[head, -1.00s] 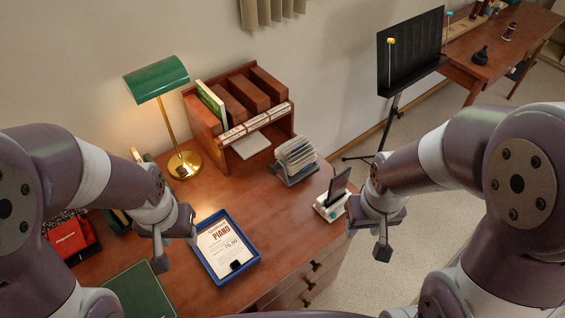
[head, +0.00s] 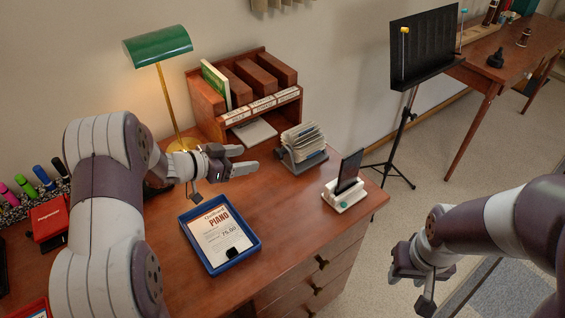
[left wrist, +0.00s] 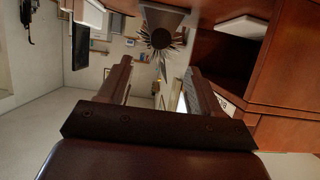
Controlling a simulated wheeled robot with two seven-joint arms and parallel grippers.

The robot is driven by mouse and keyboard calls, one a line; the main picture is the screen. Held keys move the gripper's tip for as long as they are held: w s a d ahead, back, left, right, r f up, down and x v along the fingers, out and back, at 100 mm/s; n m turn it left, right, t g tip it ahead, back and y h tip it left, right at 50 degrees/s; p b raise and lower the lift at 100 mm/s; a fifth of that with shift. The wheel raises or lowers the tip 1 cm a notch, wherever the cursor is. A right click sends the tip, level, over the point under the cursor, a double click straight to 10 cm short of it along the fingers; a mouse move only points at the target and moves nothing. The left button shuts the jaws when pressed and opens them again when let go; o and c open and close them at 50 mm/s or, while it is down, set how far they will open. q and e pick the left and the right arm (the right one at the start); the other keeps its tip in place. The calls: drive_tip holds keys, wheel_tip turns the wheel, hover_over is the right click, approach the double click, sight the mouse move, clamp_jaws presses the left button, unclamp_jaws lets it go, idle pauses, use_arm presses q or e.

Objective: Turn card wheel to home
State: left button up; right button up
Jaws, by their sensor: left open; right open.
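The card wheel (head: 303,143) is a fan of pale cards on a grey stand, on the desk right of the wooden organizer. It also shows in the left wrist view (left wrist: 162,38), at the top centre, beyond and between the fingers. My left gripper (head: 244,160) is open and empty, a short way left of the card wheel, with its fingers pointing towards it and apart from it. Its spread fingers also show in the left wrist view (left wrist: 160,90). My right gripper (head: 412,290) is open and empty, off the desk's right side at the lower right.
The wooden organizer (head: 207,97) stands behind my left gripper, with the green lamp (head: 158,46) to its left. A phone on a white stand (head: 345,190) is right of the card wheel. A blue tray (head: 212,268) with a price sheet lies in front. Bare desk separates them.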

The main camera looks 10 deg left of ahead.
sight(276, 153)
use_arm(q)
drive_tip(key=b+x, duration=0.1)
drive_tip(key=x, duration=0.9)
drive_tip(key=shift+w+d, duration=0.15)
drive_tip(key=shift+w, duration=0.05)
